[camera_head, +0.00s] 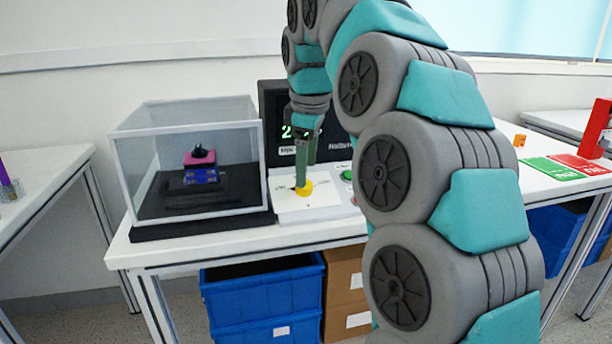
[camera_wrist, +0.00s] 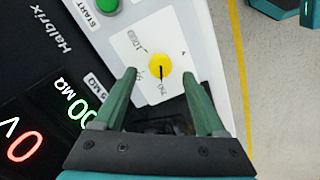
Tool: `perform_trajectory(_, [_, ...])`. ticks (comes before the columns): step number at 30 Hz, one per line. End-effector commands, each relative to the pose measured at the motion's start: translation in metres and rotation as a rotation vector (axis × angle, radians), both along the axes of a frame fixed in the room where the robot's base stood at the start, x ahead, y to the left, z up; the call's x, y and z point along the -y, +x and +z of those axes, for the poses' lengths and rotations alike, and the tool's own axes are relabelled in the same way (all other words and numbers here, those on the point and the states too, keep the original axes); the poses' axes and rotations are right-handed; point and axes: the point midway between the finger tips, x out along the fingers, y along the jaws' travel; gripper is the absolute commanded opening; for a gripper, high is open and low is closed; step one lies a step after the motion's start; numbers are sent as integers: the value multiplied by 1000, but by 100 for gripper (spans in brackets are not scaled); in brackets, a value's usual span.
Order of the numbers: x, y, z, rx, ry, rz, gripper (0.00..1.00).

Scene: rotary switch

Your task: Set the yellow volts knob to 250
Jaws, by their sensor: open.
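The yellow knob (camera_head: 304,190) sits on a white panel (camera_head: 325,208) on the table. In the wrist view the yellow knob (camera_wrist: 159,65) shows a dark pointer line running toward the picture's bottom, toward a small label that looks like 250. Other labels around it are small and hard to read. My gripper (camera_wrist: 159,74) is open, with one green finger on each side of the knob in the picture. A gap shows between each finger and the knob. In the head view my gripper (camera_head: 302,182) points down at the knob and partly covers it.
A black display (camera_wrist: 35,110) shows a red 0 V and green MΩ digits. A green START button (camera_wrist: 107,5) is on the panel. A clear box (camera_head: 190,150) with a device inside stands left of the panel. Red and green mats (camera_head: 550,169) lie to the right.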

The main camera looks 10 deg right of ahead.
Motion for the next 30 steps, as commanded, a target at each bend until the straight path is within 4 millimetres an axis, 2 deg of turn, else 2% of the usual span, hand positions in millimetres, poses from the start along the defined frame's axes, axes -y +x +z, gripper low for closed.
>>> perform_trajectory(3, [-1,-3,16,5,1,0,74])
perform_trajectory(12, [1,-9,36,4,-1,-4,74])
perform_trajectory(30, [-1,-14,36,-6,2,-12,74])
